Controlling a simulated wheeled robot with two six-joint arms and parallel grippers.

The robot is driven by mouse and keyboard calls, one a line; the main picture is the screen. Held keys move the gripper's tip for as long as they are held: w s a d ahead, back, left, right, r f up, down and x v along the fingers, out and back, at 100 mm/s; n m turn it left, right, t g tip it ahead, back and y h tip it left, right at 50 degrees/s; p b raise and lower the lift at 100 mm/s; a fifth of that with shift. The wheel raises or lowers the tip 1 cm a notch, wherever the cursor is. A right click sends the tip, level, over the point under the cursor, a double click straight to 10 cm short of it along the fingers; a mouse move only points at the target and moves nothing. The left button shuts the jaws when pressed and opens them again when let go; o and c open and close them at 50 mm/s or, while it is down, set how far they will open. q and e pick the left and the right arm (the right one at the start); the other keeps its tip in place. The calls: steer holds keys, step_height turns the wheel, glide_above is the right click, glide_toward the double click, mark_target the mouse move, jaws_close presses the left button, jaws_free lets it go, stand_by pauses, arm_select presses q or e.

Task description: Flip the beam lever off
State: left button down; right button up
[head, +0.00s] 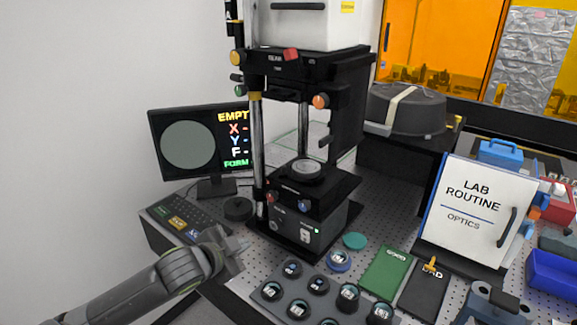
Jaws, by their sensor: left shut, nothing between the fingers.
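The interferometer (310,68) is a tall black stand with a white housing on top, in the middle of the head view. A small red lever (291,55) sits on its upper black front, beside a small label that seems to read BEAM. I cannot tell the lever's on or off position. My left gripper (241,243) is shut and empty, low and to the left of the stand's base, well below and apart from the lever. My right gripper is not in view.
A monitor (188,146) reading EMPTY and a keyboard (175,222) stand left of the interferometer. A dark tray of round optics (318,284) lies in front. A green book (385,271) and a white LAB ROUTINE board (472,210) are at right. Space left of the upper column is clear.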

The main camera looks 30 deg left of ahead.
arm_select(q)
steer(key=w+r+m+t+h, duration=0.1)
steer(key=w+r+m+h, duration=0.1)
steer(key=r, duration=1.1)
steer(key=w+d+r+m+t+h, duration=0.1)
steer(key=r+m, duration=0.5)
steer(key=r, duration=0.8)
steer(key=w+d+r+m+t+h, duration=0.1)
steer(key=w+r+m+t+h, duration=0.2)
steer(key=r, duration=1)
steer(key=w+m+h, duration=0.1)
steer(key=h, duration=0.1)
steer(key=shift+d+r+h, duration=0.2)
steer(key=shift+h, duration=0.1)
steer(key=shift+d, duration=0.1)
